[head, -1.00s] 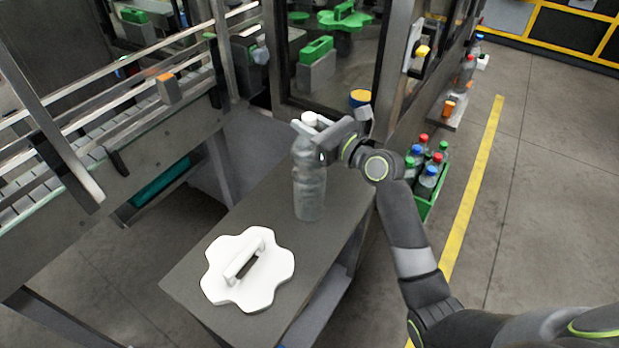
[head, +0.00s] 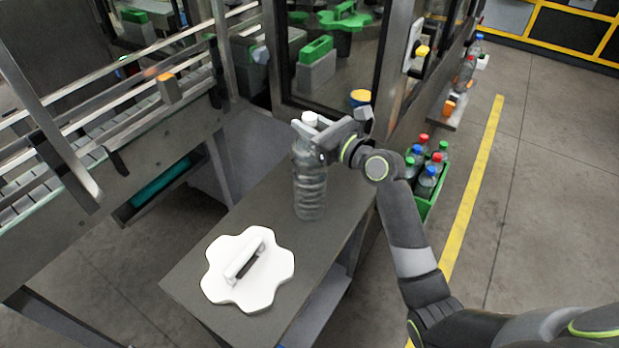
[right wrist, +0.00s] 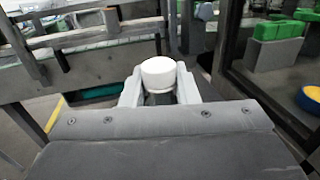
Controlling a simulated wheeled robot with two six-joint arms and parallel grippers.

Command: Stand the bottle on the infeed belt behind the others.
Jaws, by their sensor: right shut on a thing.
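A clear bottle (head: 309,188) with a white cap stands upright on the grey side table (head: 190,283). My right gripper (head: 312,137) is shut on the bottle's upper part, just below the cap. In the right wrist view the white cap (right wrist: 158,74) sits between the two fingers (right wrist: 160,92); the body below is hidden by the gripper. The infeed belt (head: 92,128), with metal guide rails, is at the left, apart from the bottle. I cannot make out other bottles on its visible part. My left gripper is not in view.
A white star-shaped plate with a handle (head: 262,287) lies on the table in front of the bottle. A machine frame post (head: 376,60) and glazed enclosure stand behind. A green crate (head: 424,208) of several bottles is on the floor at right. An orange-topped block (head: 168,88) sits on the belt's rail.

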